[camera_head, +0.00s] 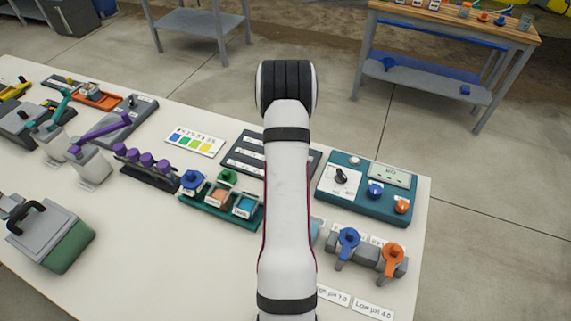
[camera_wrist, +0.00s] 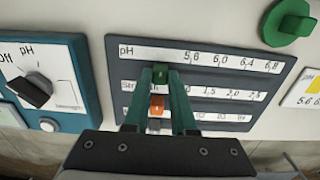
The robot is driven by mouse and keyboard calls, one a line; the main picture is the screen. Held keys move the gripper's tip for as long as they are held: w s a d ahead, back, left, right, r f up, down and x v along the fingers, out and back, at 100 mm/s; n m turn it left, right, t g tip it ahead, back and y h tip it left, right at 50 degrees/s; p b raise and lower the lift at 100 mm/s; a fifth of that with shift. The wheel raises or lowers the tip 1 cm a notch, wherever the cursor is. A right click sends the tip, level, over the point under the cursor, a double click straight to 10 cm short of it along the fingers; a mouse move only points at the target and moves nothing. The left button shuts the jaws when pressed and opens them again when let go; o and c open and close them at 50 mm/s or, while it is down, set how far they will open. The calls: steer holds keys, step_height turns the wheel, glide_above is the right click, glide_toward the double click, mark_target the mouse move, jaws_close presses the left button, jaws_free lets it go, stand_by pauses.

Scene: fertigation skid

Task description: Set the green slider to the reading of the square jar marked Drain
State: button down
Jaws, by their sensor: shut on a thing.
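The dark slider board (camera_wrist: 118,72) shows in the wrist view with three white scale strips. The top strip reads pH, with 5.6, 6.0, 6.4 and 6.8. The green slider (camera_wrist: 160,71) sits on this top row, left of the 5.6 mark. My gripper (camera_wrist: 161,78) has its teal fingers shut on the green slider. An orange slider (camera_wrist: 156,103) shows between the fingers on the row below. In the head view, my arm hides part of the board (camera_head: 240,160).
A teal pH control box (camera_head: 350,200) with knobs stands right of the board. Blue (camera_head: 348,238) and orange (camera_head: 392,252) valves stand in front of it. A colour chart card (camera_head: 194,142) lies left of the board. A green round lid (camera_wrist: 288,22) is near the board's edge.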

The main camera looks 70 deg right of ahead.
steer(key=w, duration=1.6)
steer(key=shift+w, duration=0.3)
steer(key=c, duration=0.7)
jaws_free()
steer(key=shift+r, duration=0.15)
step_height(320, 180, up, 16)
steer(key=shift+f, duration=0.2)
